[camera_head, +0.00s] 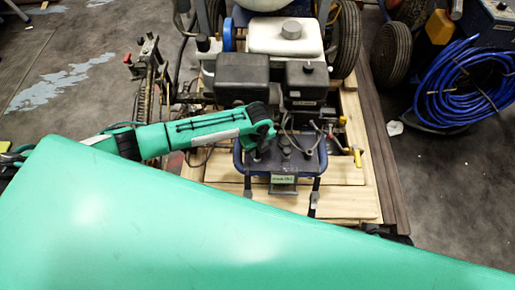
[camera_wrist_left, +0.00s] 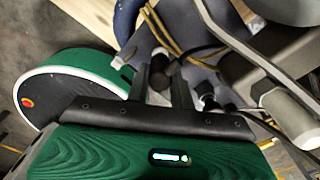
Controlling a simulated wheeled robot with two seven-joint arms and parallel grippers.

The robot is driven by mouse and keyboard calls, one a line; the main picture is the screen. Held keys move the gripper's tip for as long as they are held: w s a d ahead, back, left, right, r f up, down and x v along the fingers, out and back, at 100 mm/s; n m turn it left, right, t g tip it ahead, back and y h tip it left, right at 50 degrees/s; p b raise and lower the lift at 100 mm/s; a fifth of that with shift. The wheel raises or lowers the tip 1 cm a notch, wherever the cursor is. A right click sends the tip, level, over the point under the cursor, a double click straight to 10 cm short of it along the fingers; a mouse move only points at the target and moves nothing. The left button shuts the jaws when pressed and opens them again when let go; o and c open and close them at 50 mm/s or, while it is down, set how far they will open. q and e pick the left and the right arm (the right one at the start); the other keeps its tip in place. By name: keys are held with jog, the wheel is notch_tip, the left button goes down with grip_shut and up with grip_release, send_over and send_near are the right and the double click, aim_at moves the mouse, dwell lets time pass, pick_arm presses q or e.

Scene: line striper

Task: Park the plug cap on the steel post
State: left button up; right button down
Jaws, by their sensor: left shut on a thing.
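My left gripper (camera_wrist_left: 161,88) is shut on the plug cap (camera_wrist_left: 160,72), a small dark piece between its two fingers. A dark lead runs off to the right from beside the cap. In the head view my left gripper (camera_head: 262,150) reaches in over the dark blue panel (camera_head: 300,165) at the front of the machine, and the cap is too hidden there to make out. A dark knob-like part (camera_wrist_left: 206,97) stands just right of the fingers in the wrist view. I cannot pick out the steel post with certainty. My right gripper is not in view.
The line striper's engine, with a black box (camera_head: 241,77) and a white tank (camera_head: 285,38), stands close behind the gripper. The machine sits on a wooden pallet (camera_head: 350,190). A blue hose coil (camera_head: 470,85) lies at right. A green surface covers the lower head view.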

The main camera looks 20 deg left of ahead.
pick_arm(q)
jog(key=shift+f+b, duration=0.3)
jog(key=shift+f, duration=0.5)
jog(key=o, duration=1.3)
